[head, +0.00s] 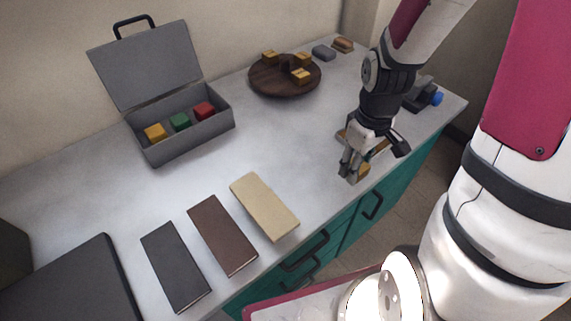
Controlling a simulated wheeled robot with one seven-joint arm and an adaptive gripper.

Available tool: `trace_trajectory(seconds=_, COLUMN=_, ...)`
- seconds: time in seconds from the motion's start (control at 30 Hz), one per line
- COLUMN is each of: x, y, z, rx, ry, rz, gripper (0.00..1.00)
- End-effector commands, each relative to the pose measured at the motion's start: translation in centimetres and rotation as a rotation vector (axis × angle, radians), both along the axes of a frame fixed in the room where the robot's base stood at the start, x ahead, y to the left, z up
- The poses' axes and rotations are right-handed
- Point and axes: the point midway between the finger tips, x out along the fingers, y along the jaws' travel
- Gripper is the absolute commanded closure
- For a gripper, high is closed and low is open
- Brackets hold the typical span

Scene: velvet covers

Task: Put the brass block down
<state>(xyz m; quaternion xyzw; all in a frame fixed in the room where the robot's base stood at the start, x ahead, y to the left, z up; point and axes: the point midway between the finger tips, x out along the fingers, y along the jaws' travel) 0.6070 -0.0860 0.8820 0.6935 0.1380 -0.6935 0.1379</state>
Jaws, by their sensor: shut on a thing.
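My gripper (352,172) is at the right part of the counter, near its front edge, and points down. It is shut on the brass block (363,171), a small gold-coloured piece partly hidden by the fingers. A flat yellowish tray or frame (343,135) shows just behind the gripper, mostly covered by it. I cannot tell whether the block touches the counter or hangs a little above it.
A round dark wooden board (262,86) holds several gold blocks. An open grey case (185,146) holds yellow, green and red blocks. Black, brown and cream slabs (265,207) lie along the front. A blue-ended device (437,98) stands right. The counter's middle (260,145) is clear.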

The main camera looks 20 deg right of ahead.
Motion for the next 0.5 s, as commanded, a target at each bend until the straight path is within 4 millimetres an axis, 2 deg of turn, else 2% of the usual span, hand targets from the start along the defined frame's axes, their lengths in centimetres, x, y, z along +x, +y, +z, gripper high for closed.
trace_trajectory(seconds=0.1, x=2.4, y=1.8, z=-0.3, rx=-0.001, ry=-0.004, rz=0.009, gripper=1.0)
trace_trajectory(seconds=0.5, x=9.4, y=7.2, z=-1.1, rx=0.0, ry=-0.002, rz=0.004, gripper=1.0)
